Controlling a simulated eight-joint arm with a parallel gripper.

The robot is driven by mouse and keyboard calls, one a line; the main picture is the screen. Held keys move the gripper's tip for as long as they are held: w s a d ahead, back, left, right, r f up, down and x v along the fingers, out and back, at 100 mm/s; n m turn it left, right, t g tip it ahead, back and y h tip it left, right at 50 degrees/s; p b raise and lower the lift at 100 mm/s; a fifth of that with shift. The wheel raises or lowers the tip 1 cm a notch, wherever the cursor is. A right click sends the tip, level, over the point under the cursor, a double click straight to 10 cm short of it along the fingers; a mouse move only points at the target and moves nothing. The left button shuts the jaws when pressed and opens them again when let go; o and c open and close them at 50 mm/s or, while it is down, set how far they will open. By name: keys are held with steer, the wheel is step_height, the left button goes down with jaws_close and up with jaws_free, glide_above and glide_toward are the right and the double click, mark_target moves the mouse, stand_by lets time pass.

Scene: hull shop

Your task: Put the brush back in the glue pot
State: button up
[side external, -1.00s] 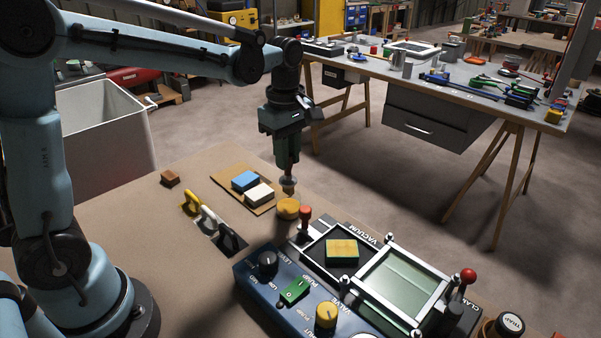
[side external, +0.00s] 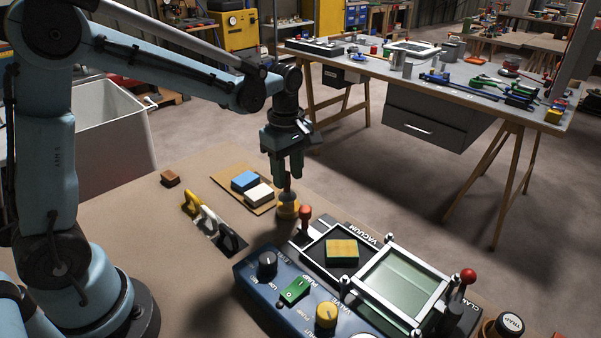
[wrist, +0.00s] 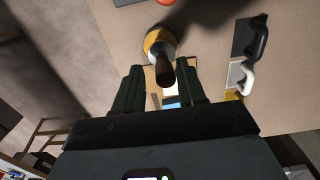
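The glue pot (side external: 288,209) is a small yellow pot on the bench, left of the red-topped handle. The brush (side external: 287,186) stands upright in it, its handle pointing up; its lower end is hidden inside. In the wrist view, the dark brown brush handle (wrist: 163,72) rises from the yellow-rimmed pot (wrist: 152,40). My gripper (side external: 288,177) is above the pot, pointing down. Its fingers are spread with a gap on both sides of the handle top, as the wrist view also shows. It holds nothing.
The vacuum rig (side external: 300,313) with a green switch and yellow knob fills the bench front right. Sanding blocks lie on a brown board (side external: 267,207) behind left of the pot. Scrapers (side external: 212,227) lie left.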

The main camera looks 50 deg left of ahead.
steer(key=shift+o, duration=0.2)
steer(key=shift+r, duration=0.1)
step_height(320, 180, up, 12)
steer(key=s+d+f+m+t, duration=0.1)
steer(key=s+f+m+t, duration=0.6)
steer(key=m, duration=1.1)
steer(key=shift+s+d, duration=0.2)
steer(key=shift+s, duration=2.1)
